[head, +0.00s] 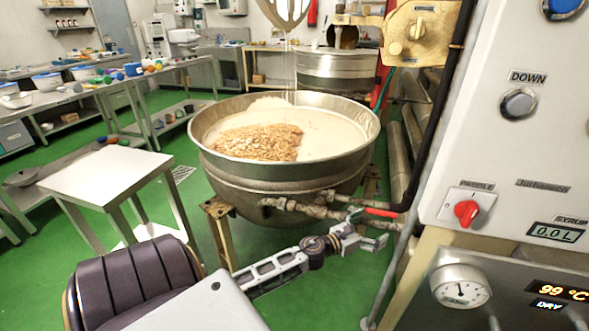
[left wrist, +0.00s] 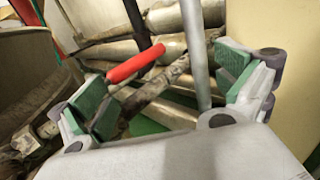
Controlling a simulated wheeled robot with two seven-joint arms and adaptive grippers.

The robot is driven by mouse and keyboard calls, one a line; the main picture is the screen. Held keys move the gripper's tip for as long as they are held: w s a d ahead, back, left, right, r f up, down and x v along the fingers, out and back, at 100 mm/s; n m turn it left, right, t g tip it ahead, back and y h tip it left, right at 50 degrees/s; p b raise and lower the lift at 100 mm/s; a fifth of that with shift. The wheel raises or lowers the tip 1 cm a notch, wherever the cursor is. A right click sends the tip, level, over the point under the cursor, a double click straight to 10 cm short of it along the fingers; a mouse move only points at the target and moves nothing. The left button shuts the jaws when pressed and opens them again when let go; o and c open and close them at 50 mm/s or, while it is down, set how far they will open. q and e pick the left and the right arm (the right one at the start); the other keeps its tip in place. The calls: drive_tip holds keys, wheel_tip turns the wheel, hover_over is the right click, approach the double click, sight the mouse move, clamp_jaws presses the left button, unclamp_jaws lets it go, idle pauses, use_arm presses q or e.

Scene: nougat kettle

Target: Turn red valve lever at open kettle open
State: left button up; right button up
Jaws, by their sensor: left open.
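The open kettle (head: 290,150) is a large steel bowl holding a white mass with nuts on top. The red valve lever (head: 381,212) sticks out to the right from the pipework below the kettle's right side. In the left wrist view the red lever (left wrist: 136,63) lies between the open fingers, nearer the left finger and seemingly beyond the fingertips. My left gripper (head: 366,229) is open, just below and left of the lever in the head view; it also shows in the left wrist view (left wrist: 165,95). I cannot tell whether it touches the lever. My right gripper is not in view.
Pipes (head: 305,208) run under the kettle. A control cabinet (head: 495,130) with a red paddle knob stands close on the right, and a thin grey pole (head: 385,280) rises beside the gripper. A white table (head: 105,172) stands left.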

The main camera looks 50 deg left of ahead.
use_arm(q)
drive_tip(key=s+a+m+g+h+b, duration=0.4)
drive_tip(key=m+g+h+b, duration=0.3)
drive_tip(key=h, duration=0.3)
drive_tip(key=shift+s+a+m+g, duration=0.2)
drive_tip(key=shift+s+m+g, duration=0.1)
drive_tip(key=shift+s+m, duration=0.55)
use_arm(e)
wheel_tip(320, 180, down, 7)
use_arm(q)
drive_tip(key=shift+s+f+g+h, duration=0.1)
drive_tip(key=shift+s+g+h, duration=0.05)
drive_tip(key=shift+g+h, duration=0.2)
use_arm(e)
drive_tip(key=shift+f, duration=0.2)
